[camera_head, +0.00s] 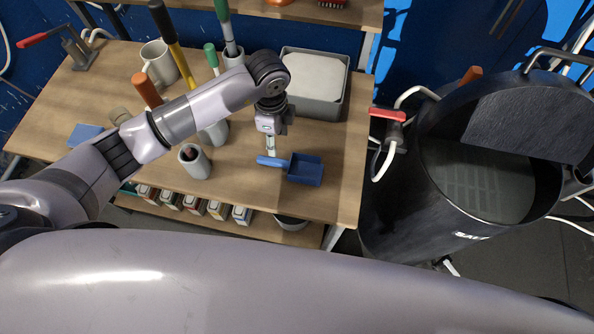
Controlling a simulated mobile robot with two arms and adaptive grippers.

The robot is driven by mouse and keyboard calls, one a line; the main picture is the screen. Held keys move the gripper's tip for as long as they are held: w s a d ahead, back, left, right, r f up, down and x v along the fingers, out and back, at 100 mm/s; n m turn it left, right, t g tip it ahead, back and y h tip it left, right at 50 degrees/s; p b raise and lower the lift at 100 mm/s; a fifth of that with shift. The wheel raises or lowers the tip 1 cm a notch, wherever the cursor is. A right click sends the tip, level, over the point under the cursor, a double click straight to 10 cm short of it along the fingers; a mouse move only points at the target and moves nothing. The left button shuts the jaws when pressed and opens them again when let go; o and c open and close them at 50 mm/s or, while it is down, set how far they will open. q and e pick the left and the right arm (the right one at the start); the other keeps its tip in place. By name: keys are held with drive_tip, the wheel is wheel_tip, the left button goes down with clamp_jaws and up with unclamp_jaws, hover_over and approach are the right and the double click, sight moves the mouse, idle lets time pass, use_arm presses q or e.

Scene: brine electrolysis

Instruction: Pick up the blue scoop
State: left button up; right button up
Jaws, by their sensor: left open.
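The blue scoop (305,169) lies on the wooden table near its right front edge, its handle pointing left. My left gripper (270,153) points down right above the scoop's handle, with its fingertips at or just over it. The left jaws are open, though the gap between the fingers is hard to see from here. I cannot tell whether the fingers touch the handle. My right gripper is not in view.
A grey bin (318,107) with white contents stands behind the scoop. A grey cup (194,160) and containers holding tools stand left of it. A large dark tank (400,205) marked SALT is right of the table (341,190). Small boxes (194,204) line the lower shelf.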

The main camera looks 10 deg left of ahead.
sight(280, 162)
use_arm(q)
wheel_tip(280, 162, down, 8)
drive_tip(key=b, duration=0.5)
drive_tip(key=shift+r, duration=0.2)
drive_tip(key=f+b, duration=0.4)
drive_tip(key=f, duration=0.1)
drive_tip(key=shift+s+d+f, duration=0.1)
drive_tip(key=shift+d, duration=0.15)
drive_tip(key=shift+c, duration=0.5)
clamp_jaws()
